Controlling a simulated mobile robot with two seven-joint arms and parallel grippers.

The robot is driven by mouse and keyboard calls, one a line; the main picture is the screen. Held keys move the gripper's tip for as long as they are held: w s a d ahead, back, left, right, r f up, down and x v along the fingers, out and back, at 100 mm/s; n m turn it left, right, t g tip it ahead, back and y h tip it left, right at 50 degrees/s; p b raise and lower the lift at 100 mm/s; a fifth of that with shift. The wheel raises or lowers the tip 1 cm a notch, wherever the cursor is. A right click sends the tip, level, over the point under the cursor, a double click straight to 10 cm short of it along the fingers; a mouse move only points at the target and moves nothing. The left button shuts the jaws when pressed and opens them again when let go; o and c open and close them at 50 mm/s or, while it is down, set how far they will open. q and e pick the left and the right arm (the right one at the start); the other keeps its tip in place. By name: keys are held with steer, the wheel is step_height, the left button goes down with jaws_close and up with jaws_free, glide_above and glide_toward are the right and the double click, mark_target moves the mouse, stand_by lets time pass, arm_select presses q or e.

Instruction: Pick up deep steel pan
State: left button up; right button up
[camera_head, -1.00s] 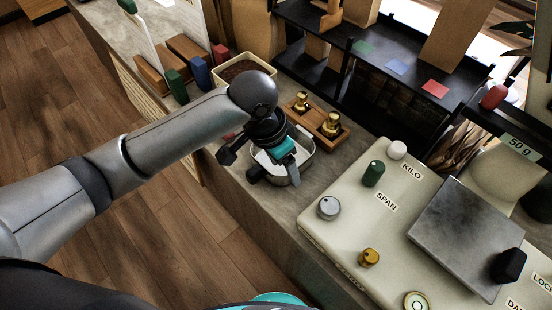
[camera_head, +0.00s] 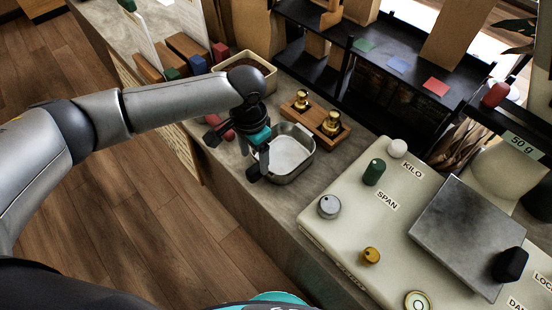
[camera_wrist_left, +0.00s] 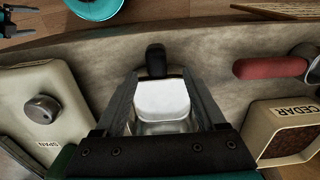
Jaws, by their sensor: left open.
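The deep steel pan (camera_head: 303,140) is a rounded rectangular metal pan with a pale inside and a black handle (camera_head: 254,173). It sits on the counter near its front edge. My left gripper (camera_head: 262,156) is over the pan's left side in the head view, partly hiding it. In the left wrist view my left gripper (camera_wrist_left: 160,75) is open, with the pan (camera_wrist_left: 162,102) showing between its fingers and the handle (camera_wrist_left: 156,60) beyond. Whether the fingers touch the pan cannot be told. A dark pronged shape at the wrist view's top left may be my right gripper.
A tray with brass weights (camera_head: 318,120) stands just behind the pan. The white scale (camera_head: 330,235) is to the right. A CEDAR bin (camera_wrist_left: 280,110) and a red-handled tool (camera_wrist_left: 270,68) lie close on the other side. The counter edge drops to the wooden floor.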

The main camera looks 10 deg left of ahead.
mark_target(257, 167)
arm_select(q)
steer(key=f, duration=0.6)
steer(key=shift+s+d+f, duration=0.1)
steer(key=shift+d+f, duration=0.1)
steer(key=shift+f, duration=0.05)
jaws_close()
stand_by(0.4)
stand_by(0.9)
